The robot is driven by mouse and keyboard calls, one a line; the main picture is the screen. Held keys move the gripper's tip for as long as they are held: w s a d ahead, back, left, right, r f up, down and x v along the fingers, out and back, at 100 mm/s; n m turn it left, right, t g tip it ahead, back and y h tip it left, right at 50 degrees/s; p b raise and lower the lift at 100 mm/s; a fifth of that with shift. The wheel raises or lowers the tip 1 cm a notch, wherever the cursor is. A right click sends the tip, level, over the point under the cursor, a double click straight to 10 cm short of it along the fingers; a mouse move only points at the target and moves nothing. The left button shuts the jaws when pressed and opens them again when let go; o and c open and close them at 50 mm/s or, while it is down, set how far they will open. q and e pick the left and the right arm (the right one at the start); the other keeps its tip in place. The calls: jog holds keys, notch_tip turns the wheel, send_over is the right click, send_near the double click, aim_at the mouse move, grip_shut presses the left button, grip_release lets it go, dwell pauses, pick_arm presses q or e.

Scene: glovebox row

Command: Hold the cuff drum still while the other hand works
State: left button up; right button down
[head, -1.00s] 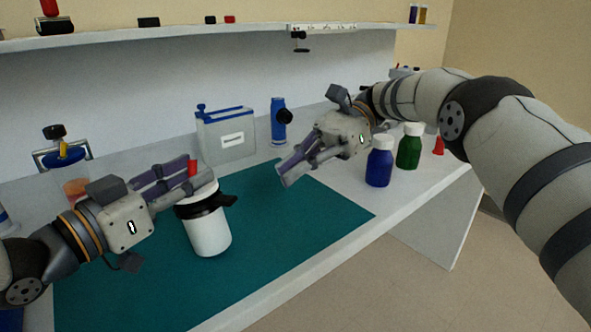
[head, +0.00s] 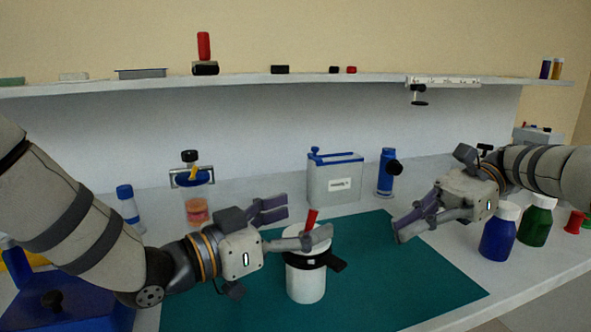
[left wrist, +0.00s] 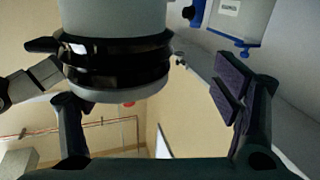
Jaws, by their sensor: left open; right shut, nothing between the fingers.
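The cuff drum (head: 306,284) is a white upright cylinder with a black band, a dark side tab and a red piece (head: 310,219) at its top. It stands on the teal mat (head: 400,285). My left gripper (head: 304,221) is open at the drum's top left, one finger passing close to the rim; I cannot tell if it touches. In the left wrist view the drum (left wrist: 115,20) fills the upper left, nearer the left finger, with clear space to the right finger. My right gripper (head: 402,232) is shut and empty above the mat's right part.
A blue jar (head: 498,238) and a green jar (head: 536,224) stand beside my right arm. A shelf (head: 300,80) runs above. The mat right of the drum is clear.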

pick_arm(q)
jog(key=shift+o, duration=0.3)
jog(key=o, duration=0.4)
